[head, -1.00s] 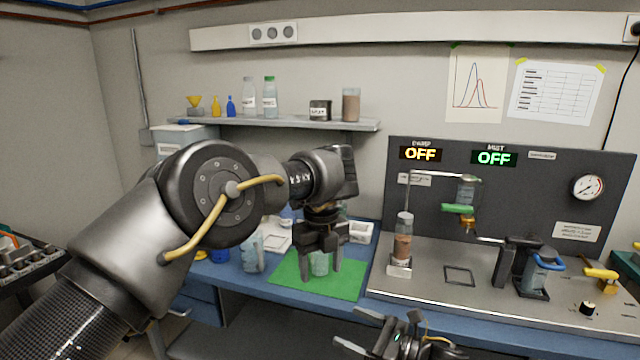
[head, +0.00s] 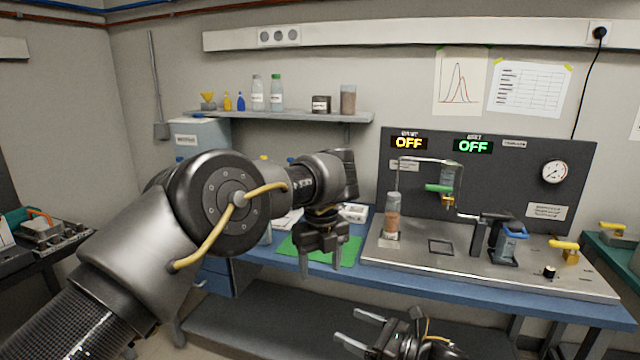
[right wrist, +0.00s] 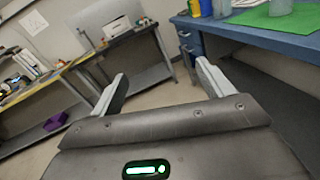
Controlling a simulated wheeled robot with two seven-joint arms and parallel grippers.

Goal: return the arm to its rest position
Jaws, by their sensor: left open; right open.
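My left gripper (head: 321,264) hangs fingers down in front of the green mat (head: 352,252) at the front edge of the blue bench, in the head view. Its fingers are apart and nothing shows between them. My left arm crosses the left half of the view and hides part of the bench. My right gripper (head: 361,332) is low at the bottom of the head view, in front of the bench. In the right wrist view its two fingers (right wrist: 160,92) are wide apart with only floor and furniture beyond them.
The metal rig (head: 480,258) stands on the bench at right, with a tube of brown grains (head: 392,215) at its left end. A shelf (head: 285,116) with bottles hangs on the wall. A side table (head: 50,245) stands at left. Open floor lies between benches in the right wrist view.

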